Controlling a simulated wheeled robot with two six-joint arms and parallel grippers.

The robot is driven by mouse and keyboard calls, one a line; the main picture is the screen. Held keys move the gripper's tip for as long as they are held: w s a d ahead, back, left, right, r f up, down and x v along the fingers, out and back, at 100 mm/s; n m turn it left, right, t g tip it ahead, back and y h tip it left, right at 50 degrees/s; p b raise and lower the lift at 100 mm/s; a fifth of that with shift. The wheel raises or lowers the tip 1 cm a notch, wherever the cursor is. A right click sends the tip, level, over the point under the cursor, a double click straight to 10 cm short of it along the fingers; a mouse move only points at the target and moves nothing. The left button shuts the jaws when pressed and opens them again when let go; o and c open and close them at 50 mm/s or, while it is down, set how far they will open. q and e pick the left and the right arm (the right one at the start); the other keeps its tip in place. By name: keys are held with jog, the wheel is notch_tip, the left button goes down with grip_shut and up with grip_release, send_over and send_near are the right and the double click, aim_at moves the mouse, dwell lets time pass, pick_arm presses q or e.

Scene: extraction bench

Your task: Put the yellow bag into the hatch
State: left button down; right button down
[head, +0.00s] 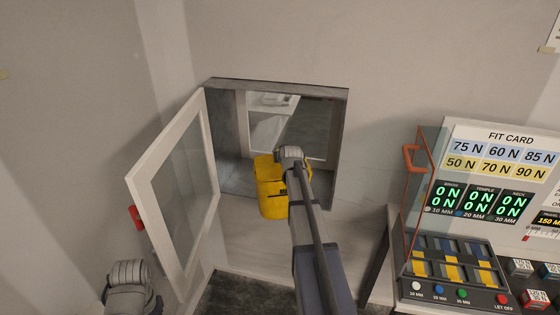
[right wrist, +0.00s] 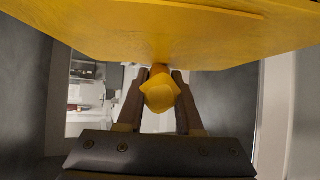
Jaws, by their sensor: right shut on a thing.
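The yellow bag (head: 270,190) hangs upright at the mouth of the wall hatch (head: 233,135) in the head view. It overlaps the opening's lower edge, and I cannot tell how far inside it is. My right gripper (right wrist: 158,85) is shut on the bag's small knob-like top in the right wrist view; the bag's body (right wrist: 160,35) fills the top of that view. In the head view my right wrist hides the right gripper's fingers. The hatch door (head: 172,190), white-framed with glass, stands open to the left. My left arm's wrist shows at lower left, without its fingers.
A far pane at the hatch's back shows a bright room (right wrist: 90,85). The hatch's grey side walls stand on both sides. A bench with a fit card panel (head: 500,165) and a box with a raised clear lid (head: 425,190) stands to the right.

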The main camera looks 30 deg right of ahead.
jog(key=w+d+f+b, duration=0.2)
jog(key=w+d, duration=1)
jog(key=d, duration=0.1)
jog(key=shift+w+d, duration=0.25)
jog(key=shift+d, duration=0.05)
dwell(1.1)
jog(key=shift+s+f+b, duration=0.1)
jog(key=shift+f+b, duration=0.45)
jog(key=shift+b, duration=0.05)
dwell(0.6)
jog(key=shift+a, duration=0.1)
jog(key=shift+c, duration=2.4)
grip_release()
jog(key=shift+f, duration=0.1)
jog(key=p+v, duration=0.4)
jog(key=v, duration=0.4)
